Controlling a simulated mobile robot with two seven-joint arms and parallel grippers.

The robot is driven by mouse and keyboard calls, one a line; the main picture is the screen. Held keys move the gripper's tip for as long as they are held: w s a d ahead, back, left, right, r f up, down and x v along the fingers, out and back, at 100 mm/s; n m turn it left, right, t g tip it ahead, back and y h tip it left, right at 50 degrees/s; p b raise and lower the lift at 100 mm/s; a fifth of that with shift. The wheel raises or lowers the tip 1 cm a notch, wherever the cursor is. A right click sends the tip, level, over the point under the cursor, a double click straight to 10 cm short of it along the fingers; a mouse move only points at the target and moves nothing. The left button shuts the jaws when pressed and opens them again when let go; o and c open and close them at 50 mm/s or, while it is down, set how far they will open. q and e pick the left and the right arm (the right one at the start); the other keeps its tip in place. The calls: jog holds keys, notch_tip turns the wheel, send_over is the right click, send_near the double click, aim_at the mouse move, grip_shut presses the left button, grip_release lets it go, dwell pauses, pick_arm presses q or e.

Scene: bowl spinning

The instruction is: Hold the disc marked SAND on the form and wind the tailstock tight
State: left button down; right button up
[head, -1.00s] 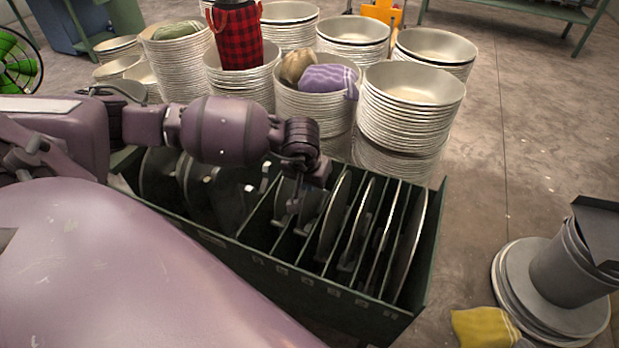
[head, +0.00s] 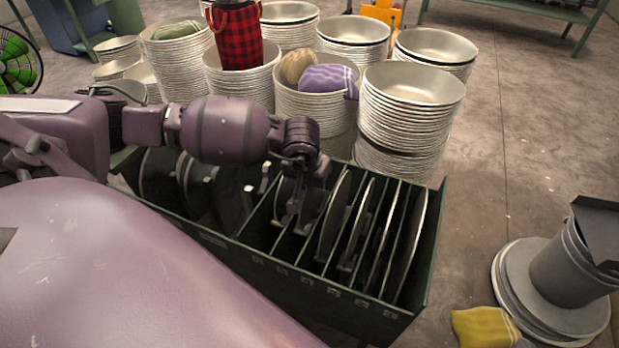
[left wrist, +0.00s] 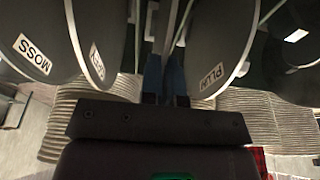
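A dark green slotted rack (head: 350,302) holds several grey discs on edge; one disc (head: 412,240) stands near its right end. My left gripper (head: 293,208) points down among the discs. In the left wrist view its two narrow bluish fingers (left wrist: 166,85) sit a small gap apart, between standing discs. Whether they pinch a disc edge is unclear. A disc marked MOSS (left wrist: 32,30) is at the left there, and one marked PLUM (left wrist: 225,45) at the right. A third label is upside down and unclear. I read no SAND label. The form and tailstock are not identifiable. My right gripper is out of view.
Several stacks of metal bowls (head: 415,85) stand behind the rack, some holding cloths. A red checked bag (head: 235,35) rests on one stack. At the right are a grey stepped form (head: 570,270) and a yellow cloth (head: 484,328). The floor between is clear.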

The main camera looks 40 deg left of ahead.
pick_arm(q)
jog(key=shift+r, duration=0.15)
dwell(0.5)
jog(key=shift+r, duration=0.3)
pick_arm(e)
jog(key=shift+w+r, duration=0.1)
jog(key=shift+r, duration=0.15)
pick_arm(q)
jog(key=shift+r+p, duration=0.65)
jog(key=shift+r, duration=0.55)
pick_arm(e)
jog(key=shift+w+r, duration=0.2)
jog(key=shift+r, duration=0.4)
pick_arm(q)
jog(key=shift+r+p, duration=0.95)
jog(key=shift+r, duration=1.45)
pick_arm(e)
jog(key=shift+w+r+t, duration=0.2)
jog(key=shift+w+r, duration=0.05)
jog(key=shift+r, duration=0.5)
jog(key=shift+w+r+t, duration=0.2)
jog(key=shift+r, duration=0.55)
